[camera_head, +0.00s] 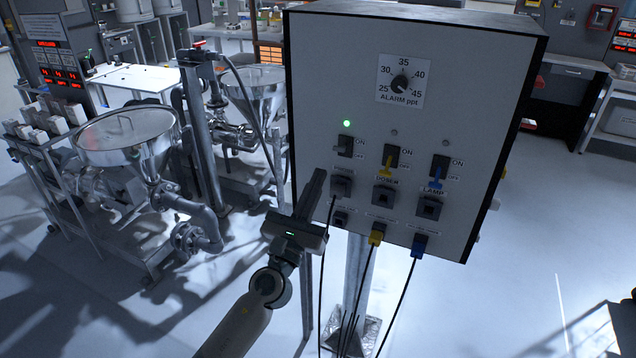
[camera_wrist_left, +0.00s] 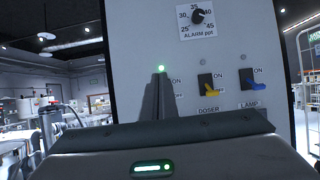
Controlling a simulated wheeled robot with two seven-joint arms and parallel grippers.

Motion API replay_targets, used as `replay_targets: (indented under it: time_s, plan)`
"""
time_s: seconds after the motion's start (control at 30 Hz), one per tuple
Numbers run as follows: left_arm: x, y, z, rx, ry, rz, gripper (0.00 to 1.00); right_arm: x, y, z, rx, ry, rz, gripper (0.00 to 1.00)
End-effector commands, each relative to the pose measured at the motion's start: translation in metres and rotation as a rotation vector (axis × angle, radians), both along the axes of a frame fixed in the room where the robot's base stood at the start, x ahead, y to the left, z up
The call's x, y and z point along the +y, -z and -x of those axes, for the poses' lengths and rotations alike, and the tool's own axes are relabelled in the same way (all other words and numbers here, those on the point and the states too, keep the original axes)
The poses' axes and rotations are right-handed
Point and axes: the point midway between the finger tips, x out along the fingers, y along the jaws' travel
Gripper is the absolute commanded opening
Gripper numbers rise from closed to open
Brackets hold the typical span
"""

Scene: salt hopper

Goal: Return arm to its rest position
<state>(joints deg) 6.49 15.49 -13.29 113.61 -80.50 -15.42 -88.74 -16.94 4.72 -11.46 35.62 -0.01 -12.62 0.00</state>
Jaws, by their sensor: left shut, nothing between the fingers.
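My left arm comes up from the bottom of the head view. Its left gripper (camera_head: 317,180) is shut and empty, with its narrow fingers pointing up in front of the lower left of a grey control box (camera_head: 330,60). In the left wrist view the shut fingers (camera_wrist_left: 159,85) overlap the leftmost switch area, just below a lit green lamp (camera_wrist_left: 161,68). In the head view the leftmost switch (camera_head: 345,146) sits under the same green lamp (camera_head: 347,124). I cannot tell whether the fingers touch the box. My right gripper is not in view.
The box carries an alarm dial (camera_head: 400,84), a yellow-tagged switch (camera_head: 387,163) and a blue-tagged switch (camera_head: 438,172). Yellow (camera_head: 376,237) and blue (camera_head: 419,244) plugs trail black cables below. Steel hoppers (camera_head: 125,135) stand at left. Floor at right is open.

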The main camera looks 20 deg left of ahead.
Motion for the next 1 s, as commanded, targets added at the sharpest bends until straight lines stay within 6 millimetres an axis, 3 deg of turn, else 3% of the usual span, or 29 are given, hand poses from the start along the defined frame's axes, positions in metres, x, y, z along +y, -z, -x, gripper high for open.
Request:
replay_targets:
  time_s: [0.27,0.37,0.47,0.57,0.77,1.0]
  plan:
    - [0.0,0.004,-0.001,0.008,0.004,0.009,0.0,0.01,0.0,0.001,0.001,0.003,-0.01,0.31]
    - [0.001,0.019,-0.005,0.037,0.014,0.04,0.0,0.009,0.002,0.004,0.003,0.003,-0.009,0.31]
    - [0.004,0.048,-0.011,0.093,0.033,0.104,0.0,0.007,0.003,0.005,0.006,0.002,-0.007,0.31]
    - [0.008,0.092,-0.017,0.179,0.058,0.205,0.0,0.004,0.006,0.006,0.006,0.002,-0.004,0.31]
    - [0.017,0.211,-0.019,0.391,0.091,0.496,0.0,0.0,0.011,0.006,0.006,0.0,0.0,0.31]
    - [0.026,0.36,0.01,0.624,0.056,0.89,0.0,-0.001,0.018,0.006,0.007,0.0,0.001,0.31]
